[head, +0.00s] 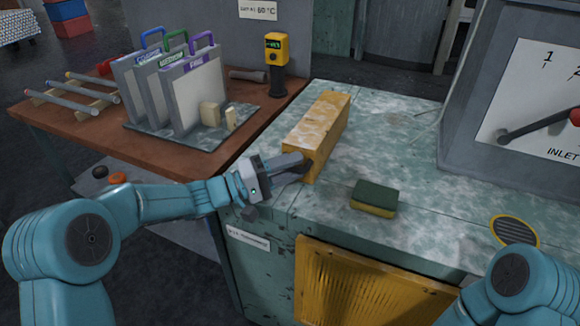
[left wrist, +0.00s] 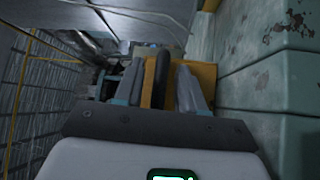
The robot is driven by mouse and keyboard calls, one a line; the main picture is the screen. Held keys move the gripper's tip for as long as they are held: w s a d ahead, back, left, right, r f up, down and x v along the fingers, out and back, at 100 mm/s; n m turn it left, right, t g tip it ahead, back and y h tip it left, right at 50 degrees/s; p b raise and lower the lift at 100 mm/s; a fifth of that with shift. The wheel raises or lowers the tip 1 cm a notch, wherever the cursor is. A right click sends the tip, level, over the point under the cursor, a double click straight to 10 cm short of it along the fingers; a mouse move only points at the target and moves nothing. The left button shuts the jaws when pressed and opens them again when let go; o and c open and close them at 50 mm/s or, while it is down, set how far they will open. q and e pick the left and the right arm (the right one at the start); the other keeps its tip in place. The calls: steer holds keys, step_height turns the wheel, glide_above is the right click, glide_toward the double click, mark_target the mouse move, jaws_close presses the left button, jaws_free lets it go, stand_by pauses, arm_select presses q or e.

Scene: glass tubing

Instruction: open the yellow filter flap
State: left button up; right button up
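A long, worn yellow box-shaped housing (head: 318,130) lies on the pale green cabinet top, its near end facing me. A dark handle-like bar (left wrist: 161,75) stands in front of yellow (left wrist: 206,80) in the left wrist view. My left gripper (head: 300,163) is at the housing's near end. In the left wrist view its fingers (left wrist: 160,88) are apart on either side of the bar, with thin gaps. A ribbed yellow panel (head: 365,285) is on the cabinet front, lying flat against it. I cannot tell which yellow part is the filter flap. My right gripper is out of view.
A green and yellow sponge (head: 374,198) lies on the cabinet top (head: 400,150), right of my left gripper. A brown table (head: 150,150) holds framed panels, a yellow meter (head: 276,50) and glass tubes.

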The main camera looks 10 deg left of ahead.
arm_select(q)
jaws_close()
steer(key=w+d+r+n+g+y+p, duration=0.1)
steer(key=w+r+n+p, duration=0.1)
steer(key=w+r+p, duration=0.3)
steer(key=w+d+r+n+y+p, duration=0.2)
steer(key=w+r+p, duration=0.2)
steer(key=r+p, duration=0.9)
steer(key=shift+w+r+g+y+p, duration=0.3)
steer(key=shift+w+r+g+p, duration=0.1)
steer(key=shift+p, duration=2.3)
jaws_free()
steer(key=shift+f, duration=0.1)
steer(key=shift+s, duration=0.1)
